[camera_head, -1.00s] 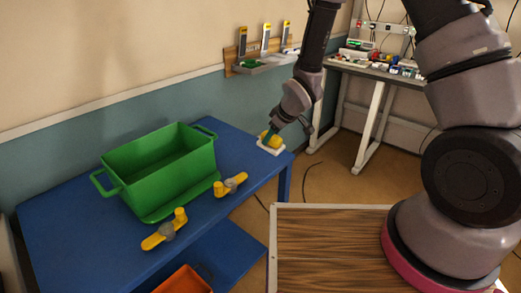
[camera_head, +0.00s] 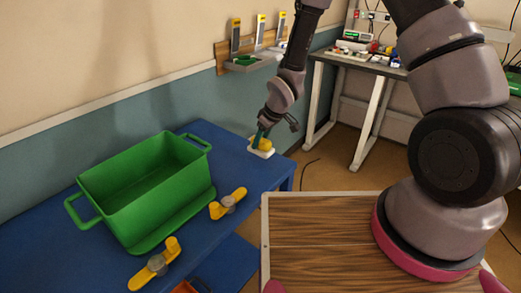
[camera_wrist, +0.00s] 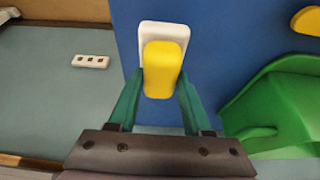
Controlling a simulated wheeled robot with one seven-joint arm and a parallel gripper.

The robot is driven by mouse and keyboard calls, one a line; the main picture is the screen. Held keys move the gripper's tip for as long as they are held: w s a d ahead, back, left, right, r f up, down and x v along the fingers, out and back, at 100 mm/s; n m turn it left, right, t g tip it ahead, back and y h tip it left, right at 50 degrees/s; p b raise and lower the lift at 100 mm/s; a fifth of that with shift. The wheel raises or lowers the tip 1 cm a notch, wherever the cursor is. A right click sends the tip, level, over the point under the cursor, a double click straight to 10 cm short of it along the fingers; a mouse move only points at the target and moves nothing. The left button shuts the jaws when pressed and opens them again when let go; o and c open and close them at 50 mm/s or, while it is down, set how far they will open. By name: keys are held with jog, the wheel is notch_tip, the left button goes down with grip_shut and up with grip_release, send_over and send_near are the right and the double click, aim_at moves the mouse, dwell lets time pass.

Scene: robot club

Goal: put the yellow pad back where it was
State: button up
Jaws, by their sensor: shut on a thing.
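The yellow pad (camera_wrist: 163,68) is between the two green fingers of my gripper (camera_wrist: 161,84), which is shut on it. A white plate (camera_wrist: 164,28) shows behind the pad in the wrist view, on the blue table. In the head view my gripper (camera_head: 261,136) is at the far right corner of the table, with the yellow pad (camera_head: 266,144) at its tips over the white plate (camera_head: 261,153). I cannot tell whether the pad rests on the plate or is just above it.
A green bin (camera_head: 140,190) stands on the blue table (camera_head: 50,250), left of my gripper. Two yellow-handled clamps (camera_head: 228,203) (camera_head: 155,264) lie in front of it. A wall rack (camera_head: 250,62) is behind, and a cluttered workbench (camera_head: 365,62) stands at the back right.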

aim_at(261, 149)
notch_tip(261, 149, down, 4)
jog(key=shift+f, duration=0.1)
jog(key=o, duration=1.2)
